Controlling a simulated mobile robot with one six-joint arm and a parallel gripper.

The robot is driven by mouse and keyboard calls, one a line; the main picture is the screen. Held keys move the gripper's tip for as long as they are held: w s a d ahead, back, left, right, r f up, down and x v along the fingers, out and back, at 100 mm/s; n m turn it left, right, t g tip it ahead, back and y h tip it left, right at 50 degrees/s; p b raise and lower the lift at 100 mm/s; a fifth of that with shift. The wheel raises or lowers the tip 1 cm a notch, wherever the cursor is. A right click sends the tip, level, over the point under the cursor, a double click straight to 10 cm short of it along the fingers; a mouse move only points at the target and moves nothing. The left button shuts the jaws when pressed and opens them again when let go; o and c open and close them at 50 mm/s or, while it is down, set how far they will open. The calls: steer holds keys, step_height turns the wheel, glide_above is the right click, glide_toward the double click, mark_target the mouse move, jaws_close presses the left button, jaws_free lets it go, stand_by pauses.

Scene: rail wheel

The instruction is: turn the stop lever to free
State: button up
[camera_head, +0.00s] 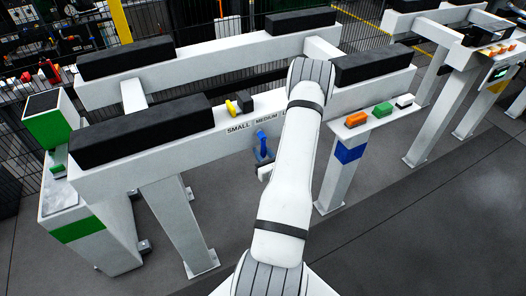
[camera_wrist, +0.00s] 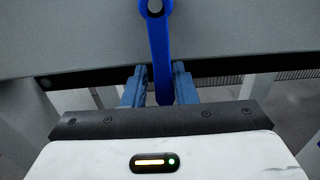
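A blue lever (camera_head: 261,142), which looks like the stop lever, hangs from the front face of the white beam, below the size labels. In the wrist view the blue lever (camera_wrist: 160,50) runs down from a round pivot at the top edge, nearly vertical. My gripper (camera_wrist: 159,80) has its two blue fingers on either side of the lever's lower end. A gap shows on the left; the right finger is very close, and I cannot tell if it touches. In the head view my gripper (camera_head: 264,163) is small and partly hidden by my arm.
The white beam (camera_head: 160,156) carries black blocks (camera_head: 142,131) and a small yellow piece (camera_head: 231,107). A green-and-white cabinet (camera_head: 82,230) stands at left.

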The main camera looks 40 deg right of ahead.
steer(key=shift+o, duration=1.4)
steer(key=shift+d+r, duration=0.1)
steer(key=shift+s, duration=0.1)
steer(key=shift+s, duration=0.35)
steer(key=b+v, duration=0.2)
steer(key=v, duration=0.5)
steer(key=shift+a, duration=0.25)
